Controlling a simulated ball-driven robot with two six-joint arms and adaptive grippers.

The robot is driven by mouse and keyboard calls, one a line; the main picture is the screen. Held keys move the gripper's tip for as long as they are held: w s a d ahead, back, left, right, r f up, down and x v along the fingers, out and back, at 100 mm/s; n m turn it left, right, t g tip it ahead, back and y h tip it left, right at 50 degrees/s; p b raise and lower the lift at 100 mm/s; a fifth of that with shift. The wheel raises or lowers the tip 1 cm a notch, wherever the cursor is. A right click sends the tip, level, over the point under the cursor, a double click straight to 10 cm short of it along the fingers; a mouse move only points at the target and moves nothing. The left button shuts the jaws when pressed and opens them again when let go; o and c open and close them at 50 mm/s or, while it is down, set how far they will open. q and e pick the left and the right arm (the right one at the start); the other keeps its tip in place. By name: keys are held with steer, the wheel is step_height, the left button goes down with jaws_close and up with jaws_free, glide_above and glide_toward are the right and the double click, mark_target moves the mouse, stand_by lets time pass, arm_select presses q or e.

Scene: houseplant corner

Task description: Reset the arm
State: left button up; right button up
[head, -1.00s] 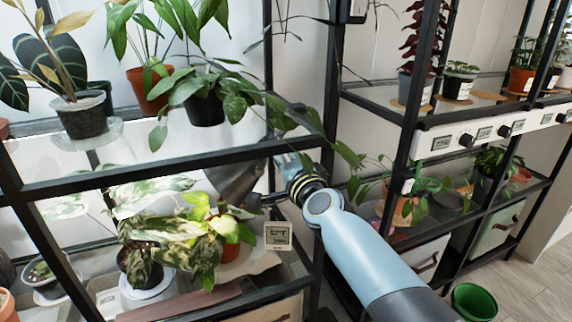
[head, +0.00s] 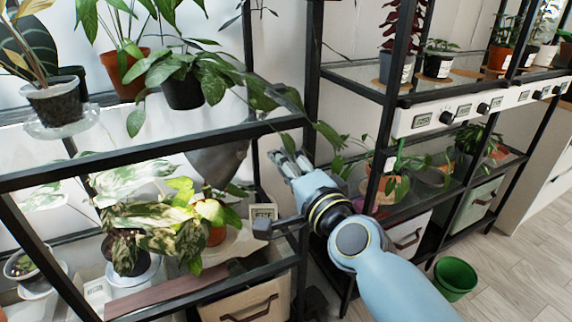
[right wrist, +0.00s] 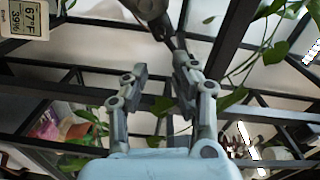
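My right gripper (head: 284,161) is in the head view, in front of the gap near the left rack's right post, just below the trailing leaves. In the right wrist view its two fingers (right wrist: 159,75) stand apart with nothing held between them. My blue right arm comes in from the lower right. A dark grey cone-shaped thing (head: 219,158), perhaps a lamp shade, hangs under the left rack's upper shelf. It appears apart from the gripper in the head view. My left gripper is in neither view.
Leaves of a potted plant (head: 183,90) trail close above the gripper. A small thermometer display (head: 264,211) sits on the lower left shelf; it also shows in the right wrist view (right wrist: 24,18). Black rack posts (head: 312,100) stand close by. A green pot (head: 455,277) is on the open floor at right.

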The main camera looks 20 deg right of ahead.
steer(key=s+d+f+n+g, duration=0.1)
steer(key=s+f+n+g, duration=0.15)
steer(key=s+f, duration=0.6)
steer(key=s+d+f+n+g, duration=0.1)
steer(key=s+f+n+g, duration=0.15)
steer(key=f, duration=1.05)
steer(key=s+d+f+n+g, duration=0.1)
steer(key=s+f+g, duration=0.2)
steer(key=s+f, duration=0.5)
steer(key=s+d+f+n+g, duration=0.2)
steer(key=s+f, duration=0.4)
steer(key=s, duration=0.5)
steer(key=s+d+f+n+g+h, duration=0.1)
steer(key=s+d+f+n+g, duration=0.2)
steer(key=s+f, duration=0.3)
steer(key=s+d+f+n+g, duration=0.3)
steer(key=s+f, duration=0.4)
steer(key=s, duration=0.9)
steer(key=shift+n+g, duration=0.6)
steer(key=shift+n, duration=0.4)
